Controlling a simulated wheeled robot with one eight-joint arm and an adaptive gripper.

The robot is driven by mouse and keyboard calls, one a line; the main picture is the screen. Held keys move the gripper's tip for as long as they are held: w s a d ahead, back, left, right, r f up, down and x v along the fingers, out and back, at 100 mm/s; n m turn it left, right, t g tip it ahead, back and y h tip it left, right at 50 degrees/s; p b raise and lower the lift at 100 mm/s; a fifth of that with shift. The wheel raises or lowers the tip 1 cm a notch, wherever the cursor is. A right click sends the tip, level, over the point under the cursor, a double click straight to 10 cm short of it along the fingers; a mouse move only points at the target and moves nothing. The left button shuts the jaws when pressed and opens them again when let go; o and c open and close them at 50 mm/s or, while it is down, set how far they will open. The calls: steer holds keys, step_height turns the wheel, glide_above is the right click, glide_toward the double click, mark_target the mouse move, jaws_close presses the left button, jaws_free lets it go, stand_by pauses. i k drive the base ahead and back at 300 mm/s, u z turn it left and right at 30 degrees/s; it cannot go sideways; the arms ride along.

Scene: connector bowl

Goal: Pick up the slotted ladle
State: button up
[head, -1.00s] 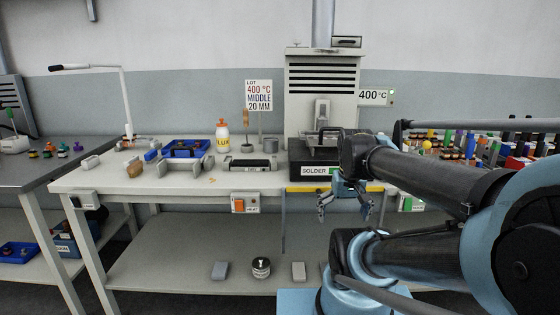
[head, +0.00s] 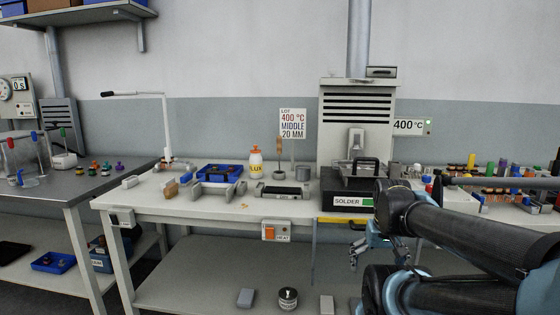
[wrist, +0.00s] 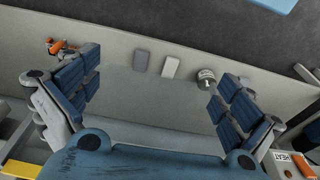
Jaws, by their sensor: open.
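I cannot make out the slotted ladle for certain. A thin upright tool with a brown handle (head: 279,148) stands behind the black tray on the bench, but its lower end is too small to identify. My gripper (head: 362,252) hangs in front of the bench's front edge, below the solder unit, at the right of the head view. In the wrist view its blue padded fingers (wrist: 152,90) are spread wide with nothing between them. The gripper is well apart from the brown-handled tool.
The solder unit (head: 347,201) with a black handle stands right of the tray (head: 284,190). A crowded rack of coloured parts is at far right. The lower shelf (head: 200,275) is mostly clear.

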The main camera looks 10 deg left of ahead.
mark_target(279, 138)
steer(key=z, duration=1.15)
steer(key=k, duration=1.1)
steer(key=u, duration=1.2)
steer(key=i, duration=1)
steer(key=z, duration=0.05)
